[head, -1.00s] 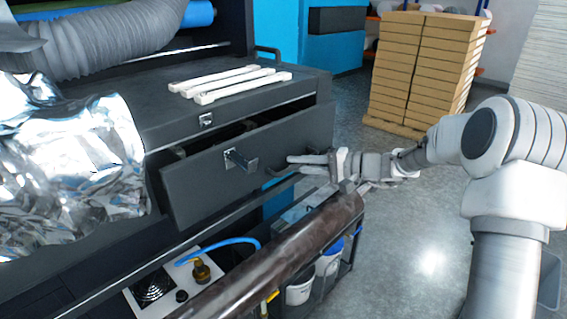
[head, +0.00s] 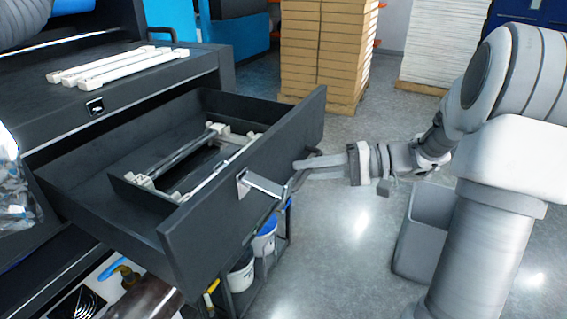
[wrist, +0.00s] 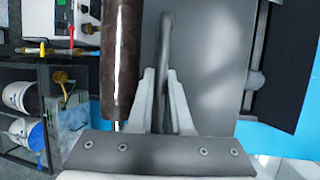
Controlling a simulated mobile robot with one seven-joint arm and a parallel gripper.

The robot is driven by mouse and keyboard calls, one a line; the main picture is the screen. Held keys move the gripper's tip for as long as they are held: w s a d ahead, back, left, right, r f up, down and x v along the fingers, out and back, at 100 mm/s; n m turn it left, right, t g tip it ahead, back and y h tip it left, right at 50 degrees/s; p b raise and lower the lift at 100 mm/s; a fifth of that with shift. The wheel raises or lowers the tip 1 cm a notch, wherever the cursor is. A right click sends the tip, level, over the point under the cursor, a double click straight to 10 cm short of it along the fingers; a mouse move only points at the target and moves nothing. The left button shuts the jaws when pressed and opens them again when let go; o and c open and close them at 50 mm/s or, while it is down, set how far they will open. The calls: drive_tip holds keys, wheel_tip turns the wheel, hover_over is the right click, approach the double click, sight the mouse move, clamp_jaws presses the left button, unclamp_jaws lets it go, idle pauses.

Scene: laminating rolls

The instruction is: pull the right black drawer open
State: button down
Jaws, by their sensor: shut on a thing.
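The black drawer (head: 255,165) is pulled well out of the dark cabinet, and its inside shows in the head view. It holds a dark tray with pale fittings (head: 190,160). My gripper (head: 298,170) is at the right part of the drawer front, shut on the drawer's dark handle. In the wrist view the handle (wrist: 164,70) runs between the two fingers of my gripper (wrist: 160,95), with the grey drawer front behind it. A metal latch (head: 262,185) sticks out from the drawer front, left of my gripper.
Several white strips (head: 115,65) lie on the cabinet top (head: 150,85). A brown roll (wrist: 119,60) is close to my gripper in the wrist view. White buckets (head: 240,275) stand below the drawer.

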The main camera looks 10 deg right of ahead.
drive_tip(key=shift+s+d, duration=0.8)
drive_tip(key=shift+d, duration=0.1)
drive_tip(key=c, duration=1.1)
unclamp_jaws()
drive_tip(key=shift+d, duration=0.1)
drive_tip(key=p+v, duration=0.1)
drive_tip(key=v, duration=1.6)
drive_tip(key=shift+d, duration=0.1)
